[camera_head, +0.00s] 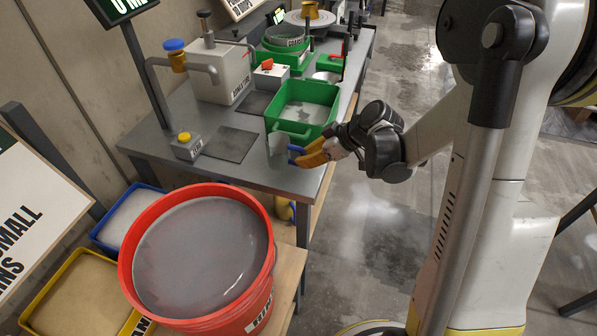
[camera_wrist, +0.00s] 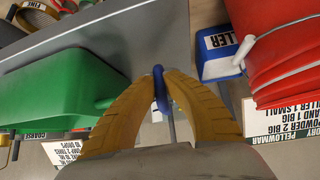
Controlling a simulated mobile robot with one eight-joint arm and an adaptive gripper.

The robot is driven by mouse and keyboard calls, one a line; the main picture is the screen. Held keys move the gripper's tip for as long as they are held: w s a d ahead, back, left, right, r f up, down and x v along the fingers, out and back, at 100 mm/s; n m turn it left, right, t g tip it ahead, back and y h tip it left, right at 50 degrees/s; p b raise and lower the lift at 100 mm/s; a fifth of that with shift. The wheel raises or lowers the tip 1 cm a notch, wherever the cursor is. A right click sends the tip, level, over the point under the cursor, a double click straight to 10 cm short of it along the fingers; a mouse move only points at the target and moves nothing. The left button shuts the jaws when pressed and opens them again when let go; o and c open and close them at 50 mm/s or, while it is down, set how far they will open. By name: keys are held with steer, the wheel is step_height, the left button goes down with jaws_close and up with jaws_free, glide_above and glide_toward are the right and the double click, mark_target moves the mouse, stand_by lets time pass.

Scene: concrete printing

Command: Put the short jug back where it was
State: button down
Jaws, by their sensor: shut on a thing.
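My gripper (camera_head: 304,155) has yellow fingers and is at the right front of the grey workbench (camera_head: 215,172), just in front of the green tub (camera_head: 303,101). In the wrist view its fingers (camera_wrist: 160,85) close on a narrow blue piece (camera_wrist: 160,97), which looks like the short jug's handle. The blue piece also shows at the fingertips in the head view (camera_head: 295,149). A pale, see-through shape beside it may be the jug's body; its outline is unclear. I cannot tell whether it touches the bench.
A large red bucket (camera_head: 268,265) of grey liquid stands in front of the bench, near blue (camera_head: 100,232) and yellow (camera_head: 32,318) bins.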

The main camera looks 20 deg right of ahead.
steer(key=shift+f+b, duration=0.8)
steer(key=shift+f, duration=1.2)
steer(key=shift+f, duration=0.15)
steer(key=c, duration=1.6)
jaws_free()
steer(key=shift+o, duration=0.2)
